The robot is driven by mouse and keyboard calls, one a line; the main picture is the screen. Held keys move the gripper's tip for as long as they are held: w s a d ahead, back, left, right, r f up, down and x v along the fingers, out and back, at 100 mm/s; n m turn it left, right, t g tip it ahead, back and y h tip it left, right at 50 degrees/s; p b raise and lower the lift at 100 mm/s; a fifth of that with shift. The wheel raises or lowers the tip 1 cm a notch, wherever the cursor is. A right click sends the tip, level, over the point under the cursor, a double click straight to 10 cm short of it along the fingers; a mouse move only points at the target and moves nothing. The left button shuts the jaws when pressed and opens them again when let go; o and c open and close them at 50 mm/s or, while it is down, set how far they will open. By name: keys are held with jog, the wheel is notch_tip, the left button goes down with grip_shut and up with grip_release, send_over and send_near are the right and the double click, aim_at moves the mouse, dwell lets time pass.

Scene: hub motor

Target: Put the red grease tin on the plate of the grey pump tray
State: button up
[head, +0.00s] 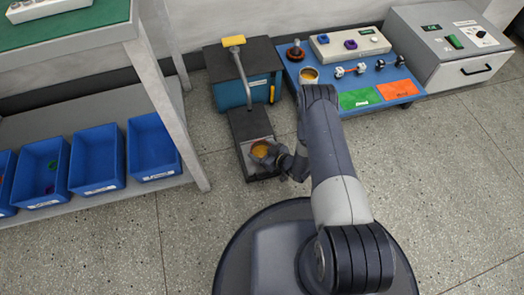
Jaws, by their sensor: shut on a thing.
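The red grease tin (262,149), a small round tin with orange-yellow contents and a reddish rim, is at the front end of the grey pump tray (243,124). My gripper (272,154) is shut on the tin from its right side. The tin is over the light plate (247,163) of the tray. I cannot tell whether its base touches the plate. The gripper and tin cover much of the plate, and my arm hides part of the floor to the right.
A pump lever with a yellow handle (234,41) rises behind the tray, before a teal cabinet (229,94). Shelves with blue bins (97,158) stand left. Floor between is clear.

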jog(key=shift+f, duration=0.15)
jog(key=o, duration=1)
jog(key=shift+r, duration=0.35)
